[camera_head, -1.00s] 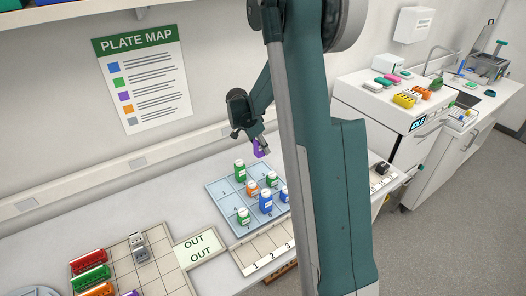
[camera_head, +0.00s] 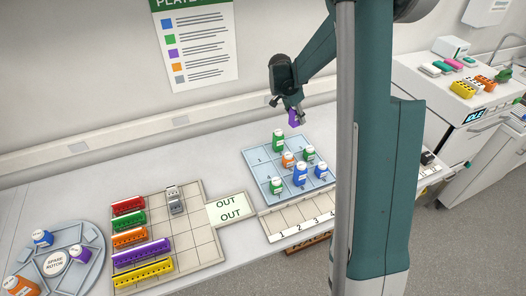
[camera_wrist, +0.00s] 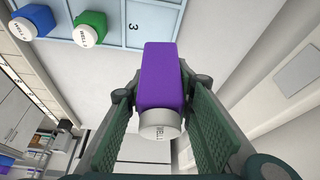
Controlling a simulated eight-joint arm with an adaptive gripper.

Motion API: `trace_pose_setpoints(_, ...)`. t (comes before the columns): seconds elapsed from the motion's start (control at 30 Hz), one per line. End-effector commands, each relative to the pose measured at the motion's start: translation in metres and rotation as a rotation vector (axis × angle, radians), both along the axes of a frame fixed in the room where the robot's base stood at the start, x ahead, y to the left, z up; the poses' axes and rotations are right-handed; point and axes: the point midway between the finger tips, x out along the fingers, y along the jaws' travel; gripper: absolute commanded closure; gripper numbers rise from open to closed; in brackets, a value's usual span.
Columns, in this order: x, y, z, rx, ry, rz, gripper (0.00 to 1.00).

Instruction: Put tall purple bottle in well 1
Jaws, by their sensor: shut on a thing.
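The tall purple bottle (camera_head: 294,118) is held in my gripper (camera_head: 293,107), above and behind the light blue numbered tray. In the wrist view the purple bottle (camera_wrist: 160,72) sits between the two green fingers of my gripper (camera_wrist: 160,105). Its white cap (camera_wrist: 160,126) points toward the camera and bears "WELL" lettering; the rest is hard to read. The tray (camera_head: 262,160) has a square marked 1 at its left back that looks bare. A square marked 3 (camera_wrist: 134,28) shows in the wrist view.
Several bottles stand on the tray: a tall green one (camera_head: 279,142), an orange one (camera_head: 288,160), a blue one (camera_head: 300,174) and others. In front is a numbered strip (camera_head: 290,220). To the left are an OUT card (camera_head: 231,208), a rack grid (camera_head: 203,240) and a round rotor (camera_head: 92,235).

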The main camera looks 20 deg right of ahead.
Motion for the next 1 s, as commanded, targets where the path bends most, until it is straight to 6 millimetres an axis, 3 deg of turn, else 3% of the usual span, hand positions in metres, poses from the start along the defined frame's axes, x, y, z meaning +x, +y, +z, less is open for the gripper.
trace_pose_setpoints(0.23, 0.035, 0.040, 0.008, 0.000, -0.001, 0.271, 0.87)
trace_pose_setpoints(0.47, 0.048, 0.088, 0.006, -0.001, -0.001, 0.525, 0.87)
trace_pose_setpoints(0.67, 0.040, 0.134, -0.008, -0.001, -0.001, 0.722, 0.87)
trace_pose_setpoints(1.0, 0.009, 0.221, -0.040, -0.001, -0.002, 1.084, 0.87)
